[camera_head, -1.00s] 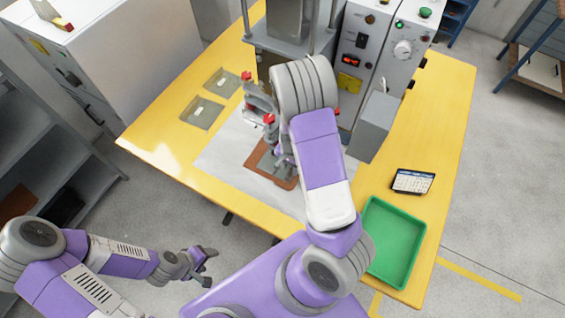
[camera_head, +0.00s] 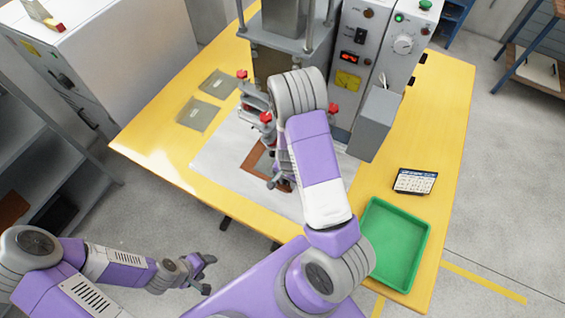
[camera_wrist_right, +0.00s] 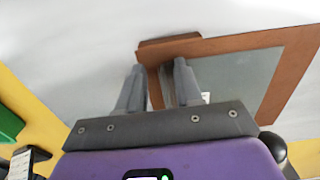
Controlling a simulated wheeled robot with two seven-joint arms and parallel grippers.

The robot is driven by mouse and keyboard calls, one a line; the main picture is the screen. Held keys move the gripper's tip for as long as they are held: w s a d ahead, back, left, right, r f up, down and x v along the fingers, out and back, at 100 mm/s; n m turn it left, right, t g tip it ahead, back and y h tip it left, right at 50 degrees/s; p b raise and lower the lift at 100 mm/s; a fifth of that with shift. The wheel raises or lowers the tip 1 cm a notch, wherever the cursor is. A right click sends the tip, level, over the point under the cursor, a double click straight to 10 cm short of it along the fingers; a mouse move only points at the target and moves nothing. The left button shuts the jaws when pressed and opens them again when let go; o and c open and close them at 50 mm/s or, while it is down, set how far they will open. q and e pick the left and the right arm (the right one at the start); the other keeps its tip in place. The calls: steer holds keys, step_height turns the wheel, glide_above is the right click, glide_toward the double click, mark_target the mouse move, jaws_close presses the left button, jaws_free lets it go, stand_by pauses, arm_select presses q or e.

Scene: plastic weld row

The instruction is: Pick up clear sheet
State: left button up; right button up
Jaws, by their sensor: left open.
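Two flat grey see-through sheets, the far one (camera_head: 219,83) and the near one (camera_head: 194,114), lie on the left of the yellow table. A brown frame (camera_head: 248,160) lies on a white mat at the table's middle; it also shows in the right wrist view (camera_wrist_right: 240,42). A grey pane (camera_wrist_right: 228,75) with a small white patch shows inside it; I cannot tell if this is a sheet. My right gripper (camera_wrist_right: 158,85) is open, fingers apart, at the frame's near side; contact is unclear. My left gripper (camera_head: 208,274) is open and empty, off the table's front.
The press with red-knobbed clamps (camera_head: 262,105) stands behind the frame. A grey control cabinet (camera_head: 375,60) is at the back right. A green tray (camera_head: 425,245) and a calculator-like device (camera_head: 415,181) are at the right. The table's left front is clear.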

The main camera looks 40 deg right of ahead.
jaws_close()
